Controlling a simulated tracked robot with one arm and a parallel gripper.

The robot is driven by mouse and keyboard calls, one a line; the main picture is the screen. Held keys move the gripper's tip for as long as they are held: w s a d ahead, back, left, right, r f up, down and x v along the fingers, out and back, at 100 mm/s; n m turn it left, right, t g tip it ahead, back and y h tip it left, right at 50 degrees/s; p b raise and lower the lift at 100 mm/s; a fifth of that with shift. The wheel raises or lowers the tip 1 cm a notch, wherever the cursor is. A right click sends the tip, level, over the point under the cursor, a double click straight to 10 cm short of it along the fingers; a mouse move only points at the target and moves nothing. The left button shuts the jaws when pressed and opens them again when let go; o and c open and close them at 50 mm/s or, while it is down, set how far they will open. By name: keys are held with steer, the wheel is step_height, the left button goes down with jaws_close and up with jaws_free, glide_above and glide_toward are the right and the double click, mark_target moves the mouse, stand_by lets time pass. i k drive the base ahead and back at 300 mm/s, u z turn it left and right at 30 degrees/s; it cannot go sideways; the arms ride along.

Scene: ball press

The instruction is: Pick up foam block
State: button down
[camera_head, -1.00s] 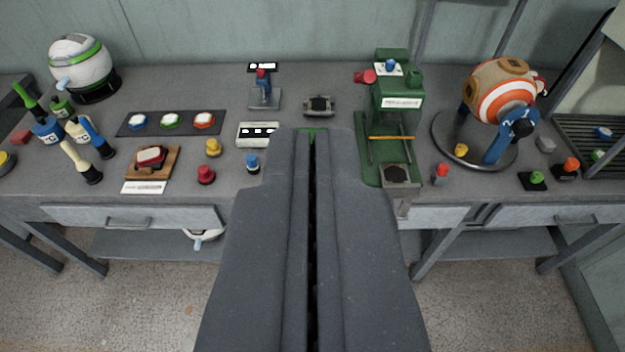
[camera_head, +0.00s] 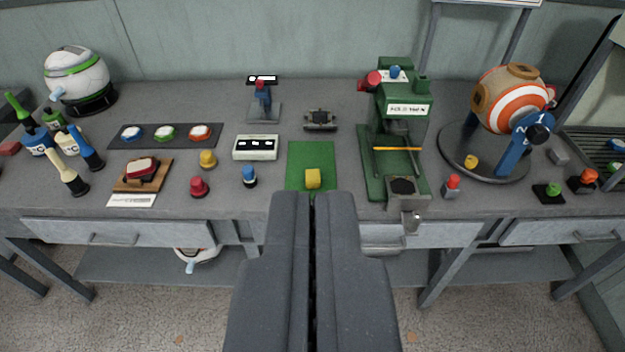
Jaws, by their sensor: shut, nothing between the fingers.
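A small yellow block (camera_head: 313,179), likely the foam block, sits on the front part of a green mat (camera_head: 311,155) on the grey workbench. My gripper (camera_head: 312,200) points forward at the lower middle of the view. Its two fingers are shut with only a thin dark seam between them, and they hold nothing. In the picture the fingertips lie just below the yellow block, apart from it.
The green press (camera_head: 400,130) stands right of the mat. A white panel box (camera_head: 256,148) and a blue button (camera_head: 249,176) are on its left. A small dark device (camera_head: 320,120) sits behind. A round striped machine (camera_head: 505,105) stands far right on the bench (camera_head: 345,100).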

mark_target(312, 176)
steer(key=u, duration=0.05)
steer(key=k, duration=0.65)
steer(key=i, duration=1.55)
steer(key=z, duration=0.6)
